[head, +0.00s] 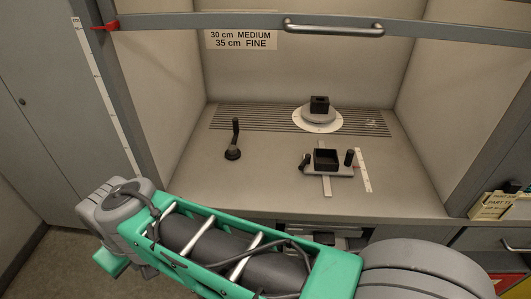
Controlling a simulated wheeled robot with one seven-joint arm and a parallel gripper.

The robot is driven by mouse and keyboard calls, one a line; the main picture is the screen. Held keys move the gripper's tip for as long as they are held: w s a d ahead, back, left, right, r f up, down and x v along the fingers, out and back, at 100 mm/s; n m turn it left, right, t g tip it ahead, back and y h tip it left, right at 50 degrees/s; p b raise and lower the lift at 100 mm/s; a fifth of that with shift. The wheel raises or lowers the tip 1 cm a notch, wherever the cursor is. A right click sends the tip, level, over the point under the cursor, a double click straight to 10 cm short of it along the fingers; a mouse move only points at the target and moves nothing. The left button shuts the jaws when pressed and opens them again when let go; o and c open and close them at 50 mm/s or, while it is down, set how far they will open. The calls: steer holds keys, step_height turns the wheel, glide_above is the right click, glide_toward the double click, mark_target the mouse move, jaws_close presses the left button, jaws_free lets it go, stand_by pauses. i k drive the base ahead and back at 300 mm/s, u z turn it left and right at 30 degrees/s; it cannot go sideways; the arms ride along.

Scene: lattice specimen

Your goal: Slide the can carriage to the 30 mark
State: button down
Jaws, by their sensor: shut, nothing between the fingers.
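The can carriage (326,158) is a black, square, open-topped holder on a grey plate. It sits on a light rail (327,188) that runs front to back on the cabinet floor. A white scale strip (364,172) lies to its right, with a small red pointer at the carriage's right edge. The scale's numbers are too small to read, so I cannot tell which mark the pointer is at. My arm crosses the foreground, well in front of the carriage. My gripper is not in view.
A black lever (233,140) stands left of the carriage. A round white dial (318,117) with a black block is behind it. The raised sash has a metal handle (333,28) and a red pointer (105,27).

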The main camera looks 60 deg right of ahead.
mark_target(324, 161)
steer(key=u, duration=1.5)
steer(key=k, duration=1.05)
steer(key=z, duration=1.1)
steer(key=i, duration=0.5)
